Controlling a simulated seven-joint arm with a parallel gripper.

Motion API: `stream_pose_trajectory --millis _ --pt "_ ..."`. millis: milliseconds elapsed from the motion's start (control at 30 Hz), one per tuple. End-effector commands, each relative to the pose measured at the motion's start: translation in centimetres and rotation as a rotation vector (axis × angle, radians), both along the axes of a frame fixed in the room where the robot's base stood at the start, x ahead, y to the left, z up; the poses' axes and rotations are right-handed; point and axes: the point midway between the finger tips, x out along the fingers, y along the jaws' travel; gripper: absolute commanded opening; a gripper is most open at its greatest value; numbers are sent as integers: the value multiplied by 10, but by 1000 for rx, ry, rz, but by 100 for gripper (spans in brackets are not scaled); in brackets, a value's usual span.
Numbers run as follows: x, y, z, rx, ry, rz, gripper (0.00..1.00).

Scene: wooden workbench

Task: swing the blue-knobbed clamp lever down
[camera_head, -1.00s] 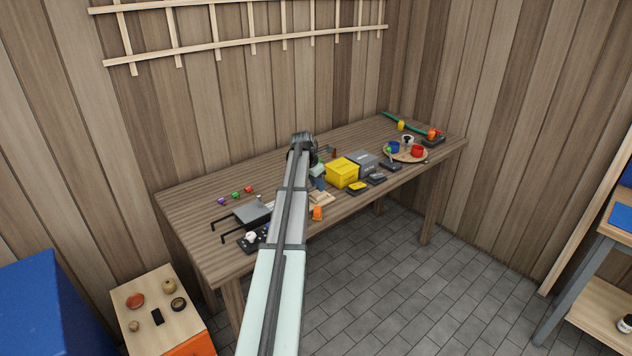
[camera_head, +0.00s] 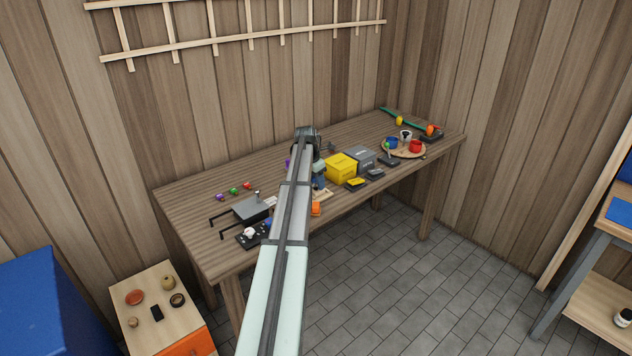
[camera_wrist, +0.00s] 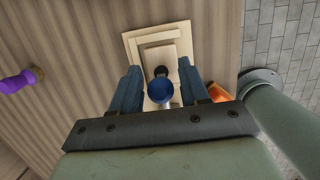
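The clamp lever's round blue knob (camera_wrist: 160,91) shows in the wrist view, between the two fingers of my gripper (camera_wrist: 161,88). The fingers are apart, with a gap on both sides of the knob, so my gripper is open. A pale shaft shows just below the knob, and a dark part of the clamp lies beyond it. The clamp's light wooden base (camera_wrist: 158,38) lies flat on the bench beyond the fingertips. In the head view my arm hides most of the clamp, and only an edge of the base (camera_head: 325,194) shows.
A yellow box (camera_head: 341,167) and a grey box (camera_head: 361,157) stand right of my arm. An orange object (camera_head: 315,208) is near the front edge. A grey plate fixture (camera_head: 254,208) is at left. A purple object (camera_wrist: 18,82) is left in the wrist view.

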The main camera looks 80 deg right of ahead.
Motion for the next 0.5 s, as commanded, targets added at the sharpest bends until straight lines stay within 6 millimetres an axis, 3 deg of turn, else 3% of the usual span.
stream_pose_trajectory --millis 333,500 --pt "1 1 2 1 -1 0 51" --pt "3 3 17 -1 -1 0 51"
